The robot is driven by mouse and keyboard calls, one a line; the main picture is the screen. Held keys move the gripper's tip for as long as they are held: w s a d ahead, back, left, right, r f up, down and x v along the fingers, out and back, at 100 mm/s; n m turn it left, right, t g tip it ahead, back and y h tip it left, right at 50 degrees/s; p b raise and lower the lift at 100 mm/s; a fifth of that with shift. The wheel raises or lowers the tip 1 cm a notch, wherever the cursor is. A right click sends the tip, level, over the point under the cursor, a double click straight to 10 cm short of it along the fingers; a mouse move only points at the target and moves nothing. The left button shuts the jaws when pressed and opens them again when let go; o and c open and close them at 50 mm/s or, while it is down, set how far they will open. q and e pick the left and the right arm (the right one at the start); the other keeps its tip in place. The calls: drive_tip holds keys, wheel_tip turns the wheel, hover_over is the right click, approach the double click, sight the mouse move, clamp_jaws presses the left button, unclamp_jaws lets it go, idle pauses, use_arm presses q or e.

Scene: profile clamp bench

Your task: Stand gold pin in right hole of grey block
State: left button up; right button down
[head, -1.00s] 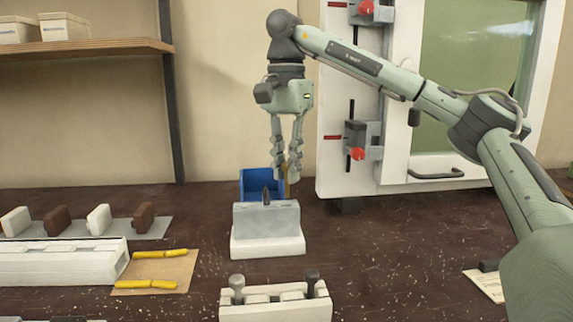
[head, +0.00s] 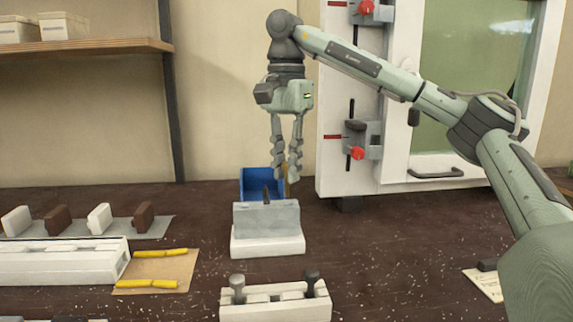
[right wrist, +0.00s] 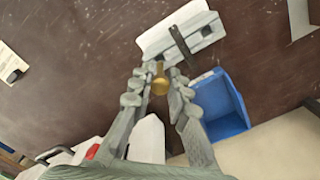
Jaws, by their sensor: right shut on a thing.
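My right gripper (head: 287,176) is shut on the gold pin (right wrist: 159,82), raised behind and slightly right of the grey block in the head view. The pin shows between the fingertips (right wrist: 158,76) in the right wrist view and is mostly hidden in the head view. The grey block (head: 280,219) stands on a white base (head: 267,245); it also shows in the right wrist view (right wrist: 208,27). A dark upright pin (head: 266,194) rises at the block. The pin and block are apart. The right hole is not clear in the head view. My left gripper is not in view.
A blue bin (head: 258,176) stands behind the block. A white holder (head: 275,302) with two dark knobs stands in front. Yellow pieces (head: 160,253) lie on a tan sheet at left. A white panel with red knobs (head: 357,153) stands at right. The bench right of the block is clear.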

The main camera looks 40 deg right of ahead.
sight(287, 190)
idle(0.4)
drive_tip(key=shift+p, duration=0.3)
drive_tip(key=shift+f, duration=0.1)
idle(0.4)
drive_tip(key=shift+f+b, duration=1.35)
drive_tip(key=shift+f, duration=0.95)
drive_tip(key=c, duration=1.4)
unclamp_jaws()
